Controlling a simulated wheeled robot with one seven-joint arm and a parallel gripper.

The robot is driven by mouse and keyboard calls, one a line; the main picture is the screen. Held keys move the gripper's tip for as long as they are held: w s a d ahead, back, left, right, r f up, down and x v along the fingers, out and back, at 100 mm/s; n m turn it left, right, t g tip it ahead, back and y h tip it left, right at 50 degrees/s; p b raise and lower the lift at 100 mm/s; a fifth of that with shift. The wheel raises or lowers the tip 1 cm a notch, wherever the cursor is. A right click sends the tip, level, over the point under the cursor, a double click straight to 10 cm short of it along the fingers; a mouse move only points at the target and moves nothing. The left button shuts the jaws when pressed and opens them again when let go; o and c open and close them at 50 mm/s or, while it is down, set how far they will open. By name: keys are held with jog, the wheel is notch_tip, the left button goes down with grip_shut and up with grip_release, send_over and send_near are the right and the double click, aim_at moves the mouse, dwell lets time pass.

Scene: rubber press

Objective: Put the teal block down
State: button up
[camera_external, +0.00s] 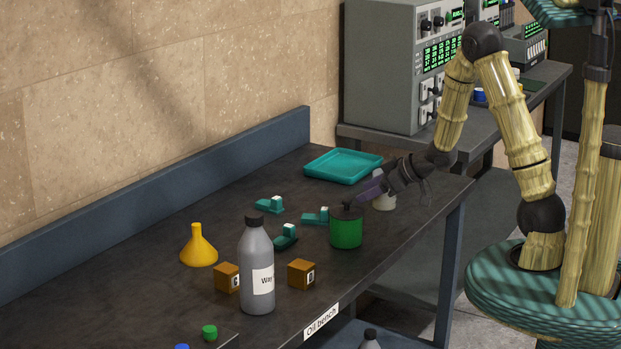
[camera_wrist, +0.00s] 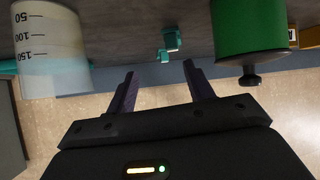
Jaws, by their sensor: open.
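Three small teal blocks with white raised parts lie on the dark bench in the external view: one at the back (camera_external: 267,205), one in the middle (camera_external: 314,217) and one nearer the front (camera_external: 285,238). My gripper (camera_external: 356,201) reaches low over the bench from the right, beside the green canister. In the wrist view its two fingers (camera_wrist: 159,69) are apart with nothing between them. A teal block (camera_wrist: 171,44) shows ahead of the fingertips, apart from them. I cannot tell for certain which of the three it is.
The green canister (camera_external: 346,230) and the clear beaker (camera_wrist: 50,50) stand close on either side of my gripper. A teal tray (camera_external: 343,166) lies behind. A yellow funnel (camera_external: 198,247), grey bottle (camera_external: 257,265) and orange cubes (camera_external: 302,274) stand further forward.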

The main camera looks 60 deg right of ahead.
jog(key=s+a+m+g, duration=0.1)
jog(key=s+a+g, duration=0.1)
jog(key=s, duration=0.3)
jog(key=s+a+m+g+h, duration=0.1)
jog(key=s+a+g, duration=0.1)
jog(key=s, duration=0.4)
jog(key=s+a+r+m+g+h, duration=0.1)
jog(key=s+a+g, duration=0.1)
jog(key=s+g, duration=0.2)
jog(key=shift+s+a, duration=0.15)
jog(key=shift+s, duration=0.95)
jog(key=shift+o, duration=0.5)
jog(key=shift+r, duration=0.1)
